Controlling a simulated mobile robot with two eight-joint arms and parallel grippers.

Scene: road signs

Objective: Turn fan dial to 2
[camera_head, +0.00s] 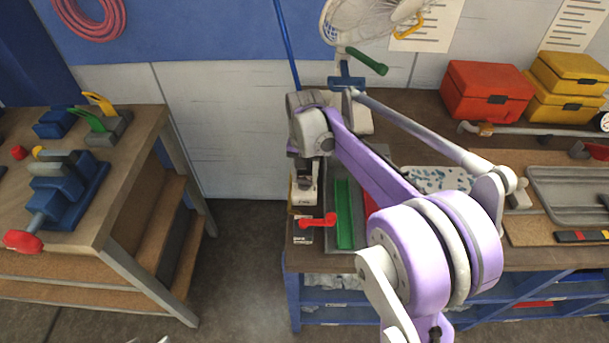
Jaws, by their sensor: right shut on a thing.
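The white fan (370,18) stands at the back of the right bench, its cage cut by the top edge. Its stand runs down to a pale base (360,122), partly hidden behind my right arm. I cannot make out the fan dial. My right gripper (304,192) points down over the bench's left end, in front of the fan. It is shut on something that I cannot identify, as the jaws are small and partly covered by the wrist. A red lever-shaped piece (318,221) lies just below the gripper. My left gripper is not in view.
A green strip (344,215) in a grey tray lies right of the gripper. Red (487,93) and yellow (569,85) boxes stand at the back right. A left bench (130,135) holds a blue vise (65,190). A floor gap (245,240) separates the benches.

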